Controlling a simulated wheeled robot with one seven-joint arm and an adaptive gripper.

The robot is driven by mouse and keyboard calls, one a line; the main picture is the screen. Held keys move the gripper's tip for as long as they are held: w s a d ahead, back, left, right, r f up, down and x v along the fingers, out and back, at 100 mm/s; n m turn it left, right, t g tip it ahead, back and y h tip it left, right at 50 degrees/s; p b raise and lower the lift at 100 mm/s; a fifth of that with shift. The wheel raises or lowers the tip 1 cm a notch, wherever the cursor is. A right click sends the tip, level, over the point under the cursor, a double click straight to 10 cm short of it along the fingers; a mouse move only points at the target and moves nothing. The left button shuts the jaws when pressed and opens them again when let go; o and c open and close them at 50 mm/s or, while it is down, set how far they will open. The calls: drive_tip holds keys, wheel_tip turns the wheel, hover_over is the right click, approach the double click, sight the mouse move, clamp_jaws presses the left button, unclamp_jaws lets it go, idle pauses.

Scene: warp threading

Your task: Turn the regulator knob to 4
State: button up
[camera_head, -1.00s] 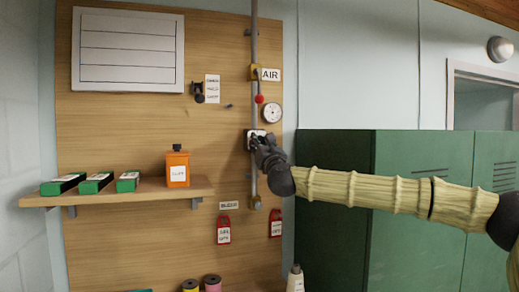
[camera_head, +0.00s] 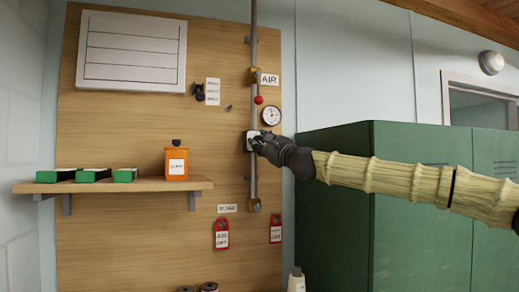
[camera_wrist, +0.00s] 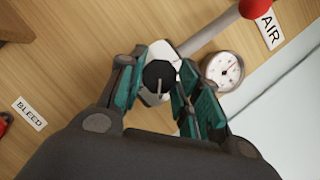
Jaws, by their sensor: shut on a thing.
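The regulator knob (camera_wrist: 158,76) is a dark, faceted knob with a pale pointer line, on a white regulator body (camera_wrist: 159,50) on the vertical air pipe. It shows in the wrist view between the two teal-padded fingers of my gripper (camera_wrist: 158,84). My gripper is shut on the knob. In the head view my gripper (camera_head: 258,143) covers most of the white regulator body (camera_head: 249,141), and the knob is hidden. A round white gauge (camera_wrist: 223,70) sits beside the regulator; it also shows in the head view (camera_head: 271,116). I cannot read the scale numbers around the knob.
A red-ended valve lever (camera_head: 258,99) is above the regulator, beside the AIR label (camera_head: 269,79). Red tags (camera_head: 221,234) hang below. Green lockers (camera_head: 420,240) stand at right.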

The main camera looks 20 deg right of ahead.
drive_tip(key=shift+d+n+g+y, duration=0.1)
drive_tip(key=shift+n+g+y, duration=0.35)
drive_tip(key=shift+n, duration=0.95)
drive_tip(key=o, duration=1)
drive_tip(key=v, duration=1.2)
drive_tip(key=shift+d+r, duration=0.1)
